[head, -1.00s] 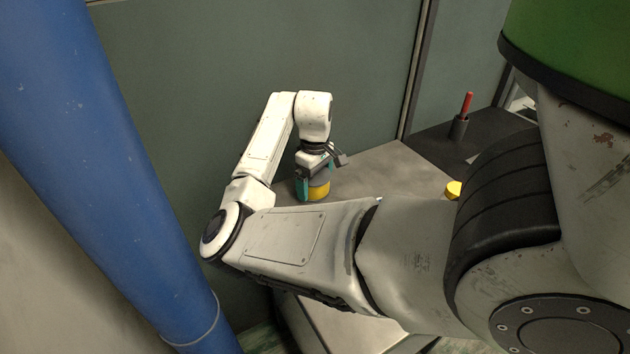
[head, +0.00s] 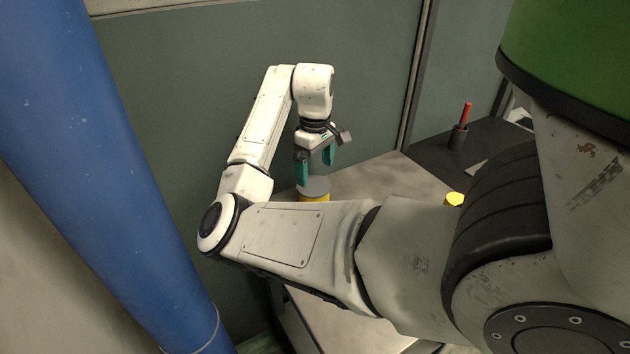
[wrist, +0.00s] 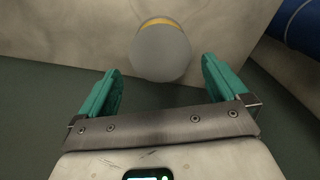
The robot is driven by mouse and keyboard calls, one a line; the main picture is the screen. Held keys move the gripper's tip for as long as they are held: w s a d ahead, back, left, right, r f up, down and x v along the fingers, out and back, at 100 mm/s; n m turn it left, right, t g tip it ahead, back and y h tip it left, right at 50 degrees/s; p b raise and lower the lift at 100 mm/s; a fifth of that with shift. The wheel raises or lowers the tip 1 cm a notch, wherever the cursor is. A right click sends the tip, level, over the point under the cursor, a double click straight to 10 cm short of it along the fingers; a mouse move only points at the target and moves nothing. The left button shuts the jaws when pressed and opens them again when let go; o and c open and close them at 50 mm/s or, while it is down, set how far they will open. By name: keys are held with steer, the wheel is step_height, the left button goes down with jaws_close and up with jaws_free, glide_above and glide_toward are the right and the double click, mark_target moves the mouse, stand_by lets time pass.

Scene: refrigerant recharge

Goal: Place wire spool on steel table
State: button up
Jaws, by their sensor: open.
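The wire spool (head: 315,188) stands upright on the steel table (head: 375,180), with a grey top and a yellow band below. My arm hides its lower part in the head view. My gripper (head: 316,170) is above the spool with its teal fingers apart and empty. In the wrist view the spool (wrist: 160,52) shows its round grey top beyond the open fingers (wrist: 162,88), touching neither. The table surface (wrist: 100,30) is around it.
A yellow object (head: 455,198) sits at the table's right side. A dark surface to the right bears a cup with a red-handled tool (head: 459,132). A blue pipe (head: 90,150) rises at left. A green-grey wall (head: 200,90) stands close behind.

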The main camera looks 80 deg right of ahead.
mark_target(315, 186)
steer(key=shift+r+p, duration=0.4)
steer(key=shift+r, duration=1.35)
